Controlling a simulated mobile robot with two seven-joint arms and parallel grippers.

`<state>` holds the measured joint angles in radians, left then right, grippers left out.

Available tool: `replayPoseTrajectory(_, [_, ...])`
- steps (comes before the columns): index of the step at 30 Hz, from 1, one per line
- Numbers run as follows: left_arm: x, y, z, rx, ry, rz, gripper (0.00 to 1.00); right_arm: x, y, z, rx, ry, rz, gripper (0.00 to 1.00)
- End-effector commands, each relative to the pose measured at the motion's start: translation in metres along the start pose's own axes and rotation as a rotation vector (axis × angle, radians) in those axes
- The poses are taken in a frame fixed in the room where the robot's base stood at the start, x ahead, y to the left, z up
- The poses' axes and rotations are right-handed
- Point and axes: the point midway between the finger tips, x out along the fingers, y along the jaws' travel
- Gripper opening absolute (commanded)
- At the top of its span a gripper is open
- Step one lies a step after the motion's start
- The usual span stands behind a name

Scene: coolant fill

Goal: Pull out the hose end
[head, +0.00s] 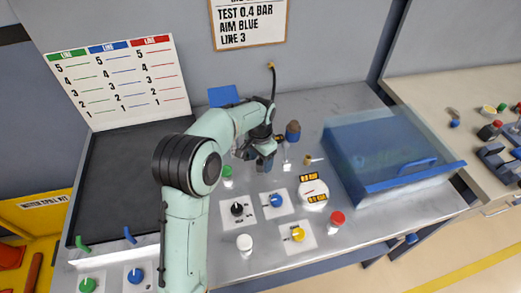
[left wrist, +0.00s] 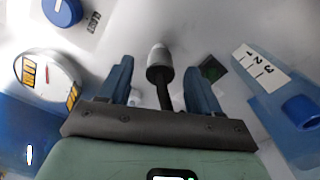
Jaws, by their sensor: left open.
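My left gripper (head: 264,163) is over the middle of the metal bench, pointing down. In the left wrist view its two blue fingers (left wrist: 160,85) stand apart. A grey cylindrical piece on a black stem (left wrist: 159,62) shows between and just beyond the fingertips, with a gap on each side. It looks like the hose end, but I cannot tell for sure; in the head view my gripper hides it. A black hose with a brass tip (head: 273,80) rises at the back behind my left wrist. My right gripper is not in view.
A round gauge (head: 313,191), a blue knob (head: 276,200), a black knob (head: 237,209) and a yellow knob (head: 298,234) are in front. A clear-covered blue box (head: 390,150) is at right. A level chart (head: 120,85) stands behind a dark tray (head: 125,175) at left.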

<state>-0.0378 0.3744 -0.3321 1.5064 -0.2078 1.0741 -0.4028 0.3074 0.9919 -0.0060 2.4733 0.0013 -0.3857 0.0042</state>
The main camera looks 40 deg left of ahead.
Motion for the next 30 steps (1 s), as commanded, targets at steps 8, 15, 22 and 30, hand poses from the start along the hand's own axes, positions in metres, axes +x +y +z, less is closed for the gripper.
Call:
replayPoseTrajectory(8, [0.022,0.0,0.0,0.0,0.0,0.0,0.63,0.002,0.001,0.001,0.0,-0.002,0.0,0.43])
replayPoseTrajectory(15, [0.023,0.0,0.0,0.0,0.001,0.0,0.63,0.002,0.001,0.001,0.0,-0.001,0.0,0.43])
replayPoseTrajectory(22, [0.023,0.0,0.0,0.0,0.001,0.0,0.03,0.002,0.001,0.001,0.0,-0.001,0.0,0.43])
replayPoseTrajectory(30, [0.023,0.0,-0.001,0.0,0.002,0.0,0.14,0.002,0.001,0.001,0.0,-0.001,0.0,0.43])
